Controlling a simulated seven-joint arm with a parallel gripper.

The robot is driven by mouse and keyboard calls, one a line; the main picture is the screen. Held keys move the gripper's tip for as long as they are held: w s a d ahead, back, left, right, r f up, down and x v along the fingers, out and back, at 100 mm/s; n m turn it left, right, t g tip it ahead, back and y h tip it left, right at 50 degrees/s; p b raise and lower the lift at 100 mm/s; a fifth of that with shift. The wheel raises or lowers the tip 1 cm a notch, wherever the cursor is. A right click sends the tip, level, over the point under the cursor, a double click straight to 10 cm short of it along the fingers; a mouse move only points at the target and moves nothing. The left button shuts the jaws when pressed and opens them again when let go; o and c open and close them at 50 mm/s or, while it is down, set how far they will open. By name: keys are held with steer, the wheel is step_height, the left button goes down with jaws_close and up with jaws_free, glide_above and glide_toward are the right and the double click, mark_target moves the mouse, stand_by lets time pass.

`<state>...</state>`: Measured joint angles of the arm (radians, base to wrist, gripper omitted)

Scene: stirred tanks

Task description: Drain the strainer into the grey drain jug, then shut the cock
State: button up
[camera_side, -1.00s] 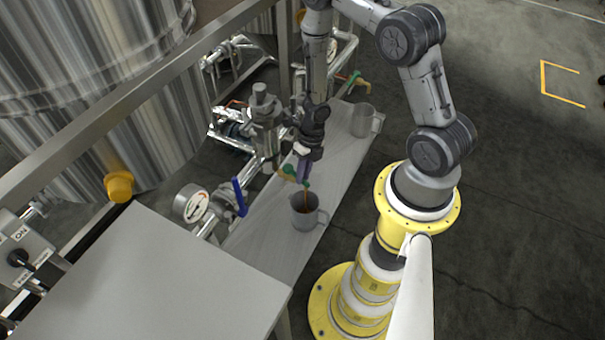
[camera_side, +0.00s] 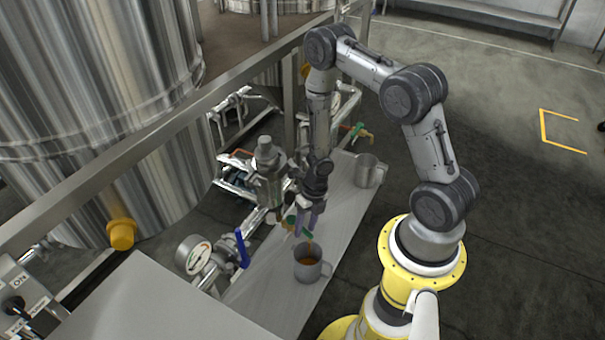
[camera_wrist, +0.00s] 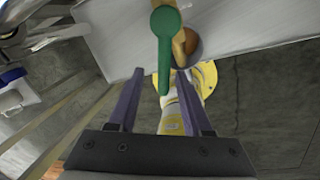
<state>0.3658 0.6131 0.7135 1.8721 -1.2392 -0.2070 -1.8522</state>
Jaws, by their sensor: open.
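The strainer (camera_side: 269,188) is a grey metal body on the pipe in the side view. Its brass drain cock (camera_wrist: 184,40) has a green lever (camera_wrist: 165,55). The grey drain jug (camera_side: 307,275) stands upright on the bench under the cock with brown-orange liquid inside. A thin orange trace shows between cock and jug. The liquid also shows in the wrist view, partly hidden behind the cock. My gripper (camera_side: 308,224) is open just above the cock. In the wrist view my gripper (camera_wrist: 160,76) has its purple fingers apart, with the lever's end between them.
A second grey jug (camera_side: 368,172) stands farther back on the bench (camera_side: 338,210). A blue-handled valve (camera_side: 242,249) and a pressure gauge (camera_side: 193,254) sit left of the drain jug. A frame rail and large steel tanks (camera_side: 90,70) bound the left side.

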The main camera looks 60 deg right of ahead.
steer(key=w+a+m+t+h, duration=0.15)
steer(key=w+a+m, duration=0.3)
steer(key=m, duration=0.85)
steer(key=s+r+m, duration=0.1)
steer(key=r+m, duration=0.2)
steer(key=r, duration=0.7)
steer(key=s+r+m+t+h, duration=0.1)
steer(key=s+r+m, duration=0.1)
steer(key=r, duration=0.8)
steer(key=s+d+r+m, duration=0.1)
steer(key=s+r+m, duration=0.1)
steer(key=r, duration=0.8)
steer(key=shift+m+h, duration=0.35)
steer(key=shift+m, duration=0.55)
steer(key=shift+w+t, duration=0.1)
steer(key=shift+t, duration=0.15)
